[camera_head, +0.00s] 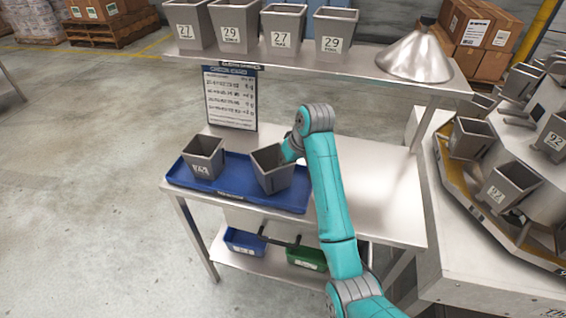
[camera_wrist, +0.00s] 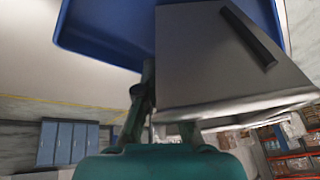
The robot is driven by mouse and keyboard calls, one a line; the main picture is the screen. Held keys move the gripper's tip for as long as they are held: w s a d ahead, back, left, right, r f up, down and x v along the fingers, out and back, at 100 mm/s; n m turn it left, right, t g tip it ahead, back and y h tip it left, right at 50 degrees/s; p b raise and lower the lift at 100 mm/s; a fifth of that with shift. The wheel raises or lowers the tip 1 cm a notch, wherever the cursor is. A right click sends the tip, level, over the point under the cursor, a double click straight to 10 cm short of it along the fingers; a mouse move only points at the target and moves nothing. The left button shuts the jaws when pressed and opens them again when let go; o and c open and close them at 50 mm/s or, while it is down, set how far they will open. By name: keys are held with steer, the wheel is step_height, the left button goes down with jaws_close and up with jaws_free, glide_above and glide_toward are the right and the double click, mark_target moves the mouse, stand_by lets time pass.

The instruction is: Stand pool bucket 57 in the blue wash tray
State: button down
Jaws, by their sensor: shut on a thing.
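A grey tapered bucket (camera_head: 270,171) is held at its right side by my gripper (camera_head: 290,150). It is tilted over the right part of the blue wash tray (camera_head: 235,197). I cannot tell whether its base touches the tray floor, and its number is not visible. Another grey bucket (camera_head: 203,158) with a number label, hard to read, stands in the left part of the tray. In the wrist view the held bucket (camera_wrist: 215,60) shows a dark bar on its face, and my gripper's fingers (camera_wrist: 168,115) close on it, partly hidden. The blue tray (camera_wrist: 105,35) lies behind it.
The upper shelf (camera_head: 370,65) holds several buckets marked 27 and 29 and a metal cone (camera_head: 416,56). A sign (camera_head: 230,98) stands behind the tray. The table right of my arm is clear (camera_head: 385,195). A weigher with buckets (camera_head: 508,186) stands at right. Blue and green bins sit below.

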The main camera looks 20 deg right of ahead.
steer(key=shift+d+f, duration=0.1)
steer(key=shift+f, duration=0.05)
steer(key=c, duration=1.8)
jaws_free()
steer(key=shift+f, duration=0.15)
steer(key=o, duration=0.5)
